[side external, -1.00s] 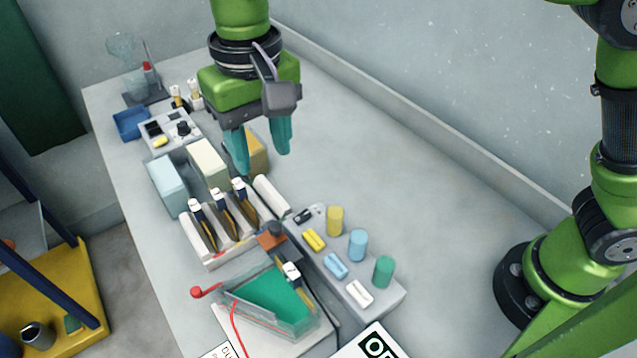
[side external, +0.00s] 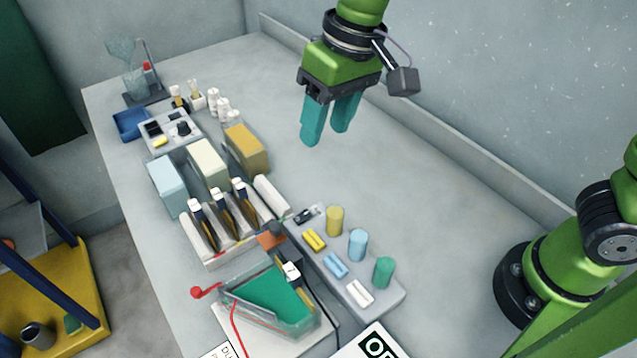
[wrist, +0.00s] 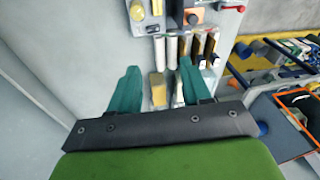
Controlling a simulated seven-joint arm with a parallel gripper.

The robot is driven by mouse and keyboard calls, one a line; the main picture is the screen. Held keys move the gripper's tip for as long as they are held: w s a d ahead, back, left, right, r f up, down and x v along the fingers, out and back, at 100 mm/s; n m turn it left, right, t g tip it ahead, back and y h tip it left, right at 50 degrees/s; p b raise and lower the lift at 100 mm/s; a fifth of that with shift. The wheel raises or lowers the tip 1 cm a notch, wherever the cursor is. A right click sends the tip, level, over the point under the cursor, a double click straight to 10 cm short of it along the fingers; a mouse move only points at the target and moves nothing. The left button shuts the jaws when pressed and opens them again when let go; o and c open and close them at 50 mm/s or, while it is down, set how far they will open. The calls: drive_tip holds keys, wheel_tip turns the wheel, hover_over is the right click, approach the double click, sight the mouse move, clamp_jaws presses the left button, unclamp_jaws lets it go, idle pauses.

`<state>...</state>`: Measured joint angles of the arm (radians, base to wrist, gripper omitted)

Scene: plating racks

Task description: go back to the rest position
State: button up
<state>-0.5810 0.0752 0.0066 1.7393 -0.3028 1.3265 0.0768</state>
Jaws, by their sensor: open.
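My gripper (side external: 328,122) hangs above the bare back part of the bench, with its two teal fingers apart and nothing between them. It also shows in the wrist view (wrist: 157,78), open and empty. In the side view it is to the right of the tan block (side external: 246,148) and well above the bench top. No object touches the fingers. No mark for a rest position can be seen.
A rack with several dark plates (side external: 222,212) stands left of centre. A clear tank with green liquid (side external: 268,298) is at the front. A grey tray (side external: 385,305) holds coloured cylinders and blocks. The bench (side external: 410,190) is clear at the right.

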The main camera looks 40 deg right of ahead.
drive_tip(key=s+d+m+t, duration=0.2)
drive_tip(key=s+d, duration=0.2)
drive_tip(key=d, duration=0.6)
drive_tip(key=s+d+m+t, duration=0.3)
drive_tip(key=s+d, duration=0.2)
drive_tip(key=d, duration=0.5)
drive_tip(key=shift+f+t, duration=0.25)
drive_tip(key=shift+t, duration=0.05)
